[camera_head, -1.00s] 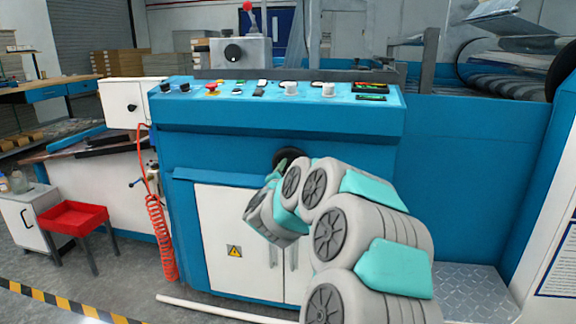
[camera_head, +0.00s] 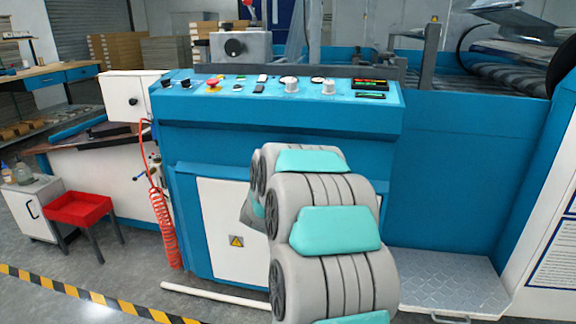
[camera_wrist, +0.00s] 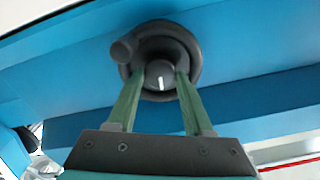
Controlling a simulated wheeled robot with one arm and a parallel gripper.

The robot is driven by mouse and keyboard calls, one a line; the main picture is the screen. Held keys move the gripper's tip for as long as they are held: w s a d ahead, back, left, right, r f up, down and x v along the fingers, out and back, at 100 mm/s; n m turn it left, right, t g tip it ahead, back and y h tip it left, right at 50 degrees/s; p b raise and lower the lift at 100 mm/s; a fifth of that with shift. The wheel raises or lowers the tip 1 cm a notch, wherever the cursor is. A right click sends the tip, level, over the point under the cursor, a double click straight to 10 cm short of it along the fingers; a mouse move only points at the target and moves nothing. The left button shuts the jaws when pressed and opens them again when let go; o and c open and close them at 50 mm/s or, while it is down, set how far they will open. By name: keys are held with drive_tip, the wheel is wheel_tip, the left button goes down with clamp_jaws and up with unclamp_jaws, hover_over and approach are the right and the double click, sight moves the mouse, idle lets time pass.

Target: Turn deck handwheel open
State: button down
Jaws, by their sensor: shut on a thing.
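The deck handwheel (camera_wrist: 189,48) is a dark round wheel with a side knob and a central hub bearing a white mark. In the wrist view it is at the top middle, against the blue panel. My gripper (camera_wrist: 160,78) has its two green fingers on either side of the hub and is shut on it. In the head view my grey and teal arm hides the handwheel and the gripper.
The blue machine (camera_head: 480,150) fills the middle, with a control panel (camera_head: 225,98) of buttons and dials above. A red tray stand (camera_head: 78,208) and a coiled red hose (camera_head: 165,230) are at left. A metal step plate (camera_head: 450,280) lies at lower right.

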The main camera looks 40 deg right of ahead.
drive_tip(key=shift+f, duration=0.15)
drive_tip(key=shift+c, duration=1.5)
unclamp_jaws()
drive_tip(key=v, duration=0.8)
drive_tip(key=shift+b, duration=0.45)
